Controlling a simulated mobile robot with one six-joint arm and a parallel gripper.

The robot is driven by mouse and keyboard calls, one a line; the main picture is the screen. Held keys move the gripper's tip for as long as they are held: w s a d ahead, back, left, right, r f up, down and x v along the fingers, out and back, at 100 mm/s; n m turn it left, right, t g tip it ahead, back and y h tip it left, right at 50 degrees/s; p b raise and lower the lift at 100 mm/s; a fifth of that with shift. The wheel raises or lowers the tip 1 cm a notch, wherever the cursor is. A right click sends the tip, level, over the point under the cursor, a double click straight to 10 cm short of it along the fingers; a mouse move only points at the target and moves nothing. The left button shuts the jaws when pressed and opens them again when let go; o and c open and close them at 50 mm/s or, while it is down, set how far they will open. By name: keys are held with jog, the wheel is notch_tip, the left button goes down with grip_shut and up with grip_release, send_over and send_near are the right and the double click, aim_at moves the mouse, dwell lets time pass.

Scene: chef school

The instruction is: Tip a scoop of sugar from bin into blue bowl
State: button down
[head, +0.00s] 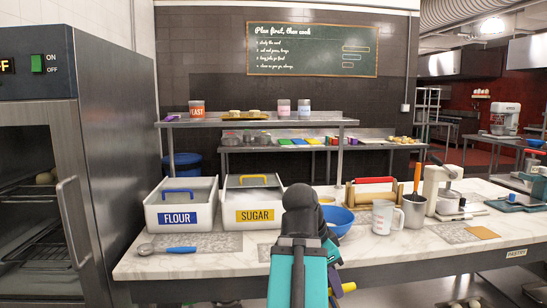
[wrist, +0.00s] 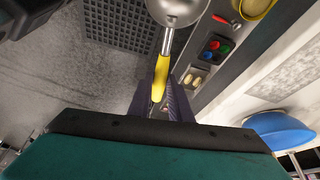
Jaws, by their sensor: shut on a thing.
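The white sugar bin (head: 259,215) with a yellow label stands on the marble counter, and a lid with a yellow handle shows at its top. The blue bowl (head: 340,220) stands to its right, partly hidden behind my arm; it also shows at the right edge of the wrist view (wrist: 283,132). My gripper (wrist: 164,90) is shut on the yellow handle of a metal scoop (wrist: 175,10). The scoop's round head is cut off by the top edge of the wrist view. I cannot tell whether it holds sugar. In the head view my arm hides most of the gripper.
The flour bin (head: 180,205) stands left of the sugar bin. A blue-handled scoop (head: 168,249) lies at the counter's front left. A clear jug (head: 384,217), a metal pitcher (head: 414,211) and a white mixer (head: 440,188) stand on the right. A steel oven (head: 110,150) borders the left.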

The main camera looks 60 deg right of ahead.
jog(key=w+a+f+n+t, duration=0.1)
jog(key=w+a+f+n, duration=0.15)
jog(key=w+a, duration=0.45)
jog(key=w+a+f+n+t+h, duration=0.1)
jog(key=w+a+n, duration=0.25)
jog(key=w, duration=0.85)
jog(key=w+a+f+n+t, duration=0.1)
jog(key=w+a+f+n, duration=0.15)
jog(key=w+a, duration=0.45)
jog(key=w+a+f+n+t+y, duration=0.2)
jog(key=w+a+n, duration=0.6)
jog(key=w+a, duration=0.4)
jog(key=w+a+f+n+t+y, duration=0.2)
jog(key=w+a+n, duration=0.7)
jog(key=w+a, duration=0.4)
jog(key=a, duration=0.3)
jog(key=shift+w+a+f+n, duration=0.1)
jog(key=shift+n, duration=0.15)
